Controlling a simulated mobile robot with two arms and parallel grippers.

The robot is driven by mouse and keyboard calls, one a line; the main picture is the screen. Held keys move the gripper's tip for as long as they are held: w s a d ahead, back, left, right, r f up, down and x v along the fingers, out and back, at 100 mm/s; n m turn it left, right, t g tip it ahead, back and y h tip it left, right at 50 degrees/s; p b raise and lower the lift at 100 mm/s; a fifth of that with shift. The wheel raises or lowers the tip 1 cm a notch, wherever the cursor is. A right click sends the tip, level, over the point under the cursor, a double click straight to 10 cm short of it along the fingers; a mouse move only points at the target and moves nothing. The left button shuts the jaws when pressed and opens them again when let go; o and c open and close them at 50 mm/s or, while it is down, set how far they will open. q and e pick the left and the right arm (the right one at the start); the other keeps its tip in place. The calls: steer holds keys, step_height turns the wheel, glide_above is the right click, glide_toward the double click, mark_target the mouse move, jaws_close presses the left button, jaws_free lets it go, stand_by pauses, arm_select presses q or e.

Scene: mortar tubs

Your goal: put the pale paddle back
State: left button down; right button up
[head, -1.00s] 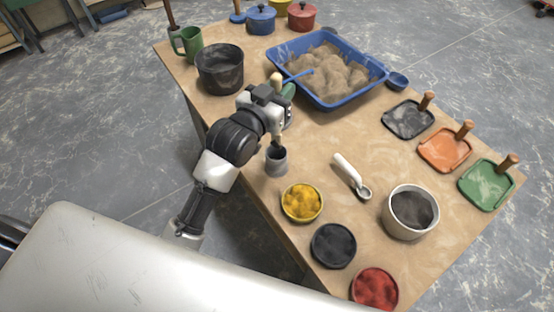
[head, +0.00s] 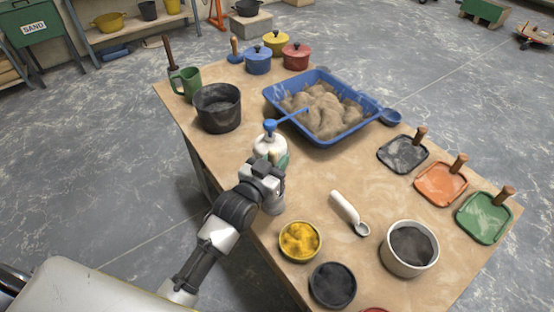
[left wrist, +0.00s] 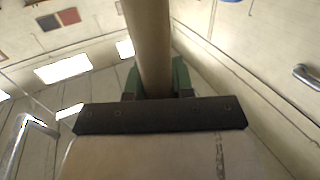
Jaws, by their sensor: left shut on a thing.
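The pale paddle (left wrist: 149,40) shows in the left wrist view as a long pale wooden shaft between two green fingertips. My left gripper (head: 275,166) is shut on it, in front of the white bottle. My right gripper is not in view.
A white bottle with a blue pump top (head: 269,146) stands just behind the gripper. A blue tray of sand (head: 333,140), a dark pot (head: 218,108), a yellow-filled bowl (head: 300,241) and a white scoop (head: 346,208) are around. The tabletop between tray and scoop is clear.

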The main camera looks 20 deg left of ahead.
arm_select(q)
steer(key=c, duration=1)
jaws_free()
steer(key=shift+f, duration=0.1)
steer(key=shift+r, duration=0.2)
steer(key=shift+b+v, duration=0.85)
steer(key=shift+v, duration=5.15)
